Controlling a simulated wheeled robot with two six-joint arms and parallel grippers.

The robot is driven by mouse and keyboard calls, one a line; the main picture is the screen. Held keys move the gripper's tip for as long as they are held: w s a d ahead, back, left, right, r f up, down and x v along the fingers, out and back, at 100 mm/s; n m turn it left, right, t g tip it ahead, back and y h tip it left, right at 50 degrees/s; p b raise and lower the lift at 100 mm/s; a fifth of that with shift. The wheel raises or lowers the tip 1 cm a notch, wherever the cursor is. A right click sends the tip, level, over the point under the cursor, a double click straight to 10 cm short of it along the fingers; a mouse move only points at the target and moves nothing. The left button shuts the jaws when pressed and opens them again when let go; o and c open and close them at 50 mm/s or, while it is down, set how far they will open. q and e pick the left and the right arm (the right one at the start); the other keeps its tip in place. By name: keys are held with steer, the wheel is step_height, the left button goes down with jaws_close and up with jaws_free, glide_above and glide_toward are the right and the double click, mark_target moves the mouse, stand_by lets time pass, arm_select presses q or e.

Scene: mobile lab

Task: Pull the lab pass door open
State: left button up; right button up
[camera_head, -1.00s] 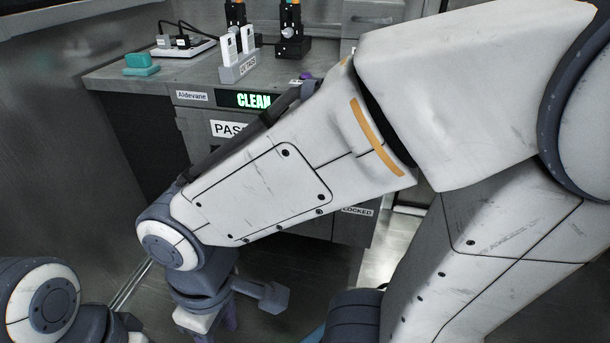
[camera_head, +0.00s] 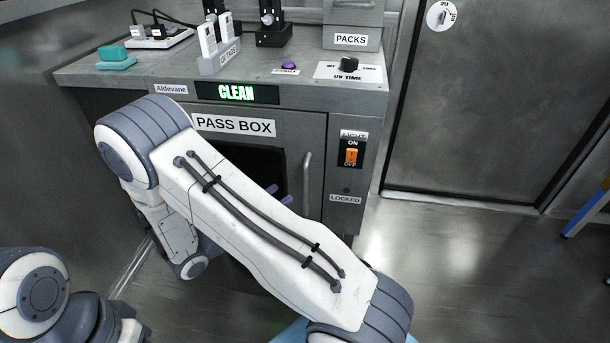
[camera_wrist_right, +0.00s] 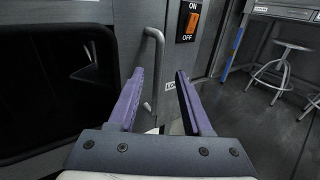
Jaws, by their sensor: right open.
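The pass box door (camera_head: 300,128) looks shut in the head view, with a dark window and a vertical bar handle (camera_head: 307,178) at its right side. In the right wrist view the handle (camera_wrist_right: 153,60) stands between my spread fingers as seen, its lower end near the fingertips. I cannot tell how deep it lies between them. My right gripper (camera_wrist_right: 159,85) is open, with no object gripped. My left gripper is out of frame.
Right of the handle is a panel with an orange switch (camera_head: 351,157) and a LOCKED label (camera_head: 345,199). The counter holds a tag rack (camera_head: 219,62), a UV knob (camera_head: 348,65) and a teal item (camera_head: 116,58). Open floor (camera_head: 440,260) lies to the right; a stool (camera_wrist_right: 285,70) stands farther off.

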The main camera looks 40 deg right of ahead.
mark_target(304, 178)
steer(key=w+d+b, duration=0.1)
steer(key=d+b, duration=0.2)
steer(key=d, duration=0.7)
steer(key=shift+w+d, duration=0.15)
steer(key=shift+d, duration=0.05)
steer(key=shift+f, duration=0.1)
jaws_close()
stand_by(1.0)
